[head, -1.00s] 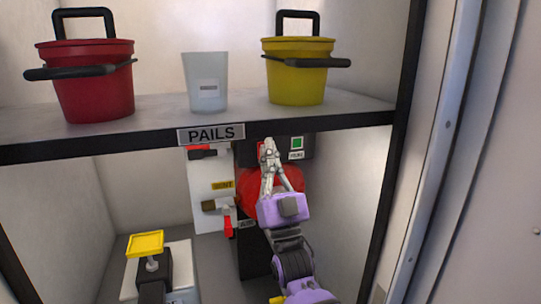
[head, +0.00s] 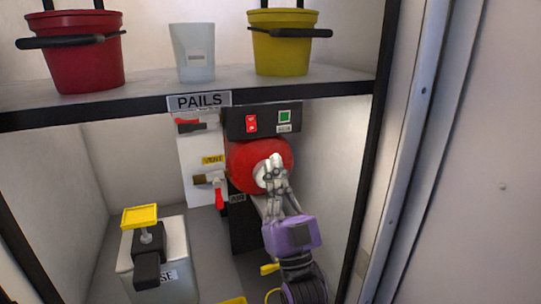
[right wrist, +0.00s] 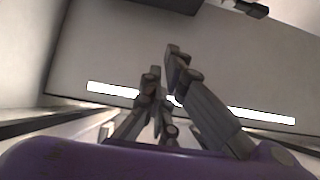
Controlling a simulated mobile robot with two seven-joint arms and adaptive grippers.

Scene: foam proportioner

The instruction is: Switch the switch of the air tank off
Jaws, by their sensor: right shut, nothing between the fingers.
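The air tank (head: 243,158) is a red cylinder with a pale round centre, below the shelf in the head view. Above it is a black panel with a red rocker switch (head: 251,124) and a green square (head: 285,117). My right gripper (head: 273,160) is shut and empty, in front of the tank's pale centre and below the switch. Whether it touches the tank cannot be told. The fingers also show in the right wrist view (right wrist: 163,62), close together. My left gripper is not in view.
The shelf edge with a PAILS label (head: 199,101) runs above the panel. A red pail (head: 72,60), a white cup (head: 193,55) and a yellow pail (head: 280,45) stand on it. Red-handled valves (head: 219,197) are left of the tank. A yellow-topped container (head: 140,217) stands lower left.

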